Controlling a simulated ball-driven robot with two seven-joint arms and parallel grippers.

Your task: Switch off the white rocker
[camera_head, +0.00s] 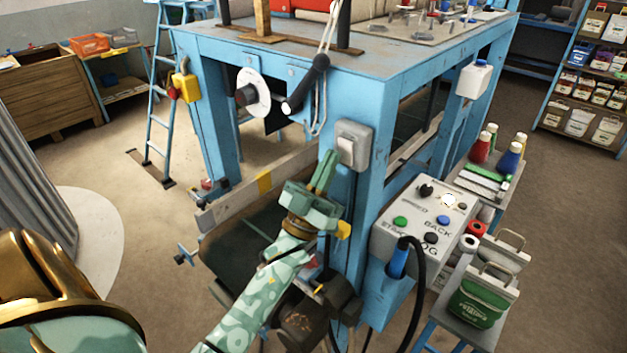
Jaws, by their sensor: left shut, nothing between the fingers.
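The white rocker (345,147) sits on a grey switch box (353,132) fixed to the front corner post of the blue machine frame. My left gripper (327,160) is shut and empty. Its green fingers point up at the rocker, with the tips just left of it and a little below its top. I cannot tell whether the tips touch the rocker or stop short of it. Which way the rocker is tipped is too small to tell. My right gripper is not in view.
A control box (400,245) with several coloured buttons stands right of the post, with a black cable. A hanging black handle (306,85) and a white dial (252,92) are left of the switch.

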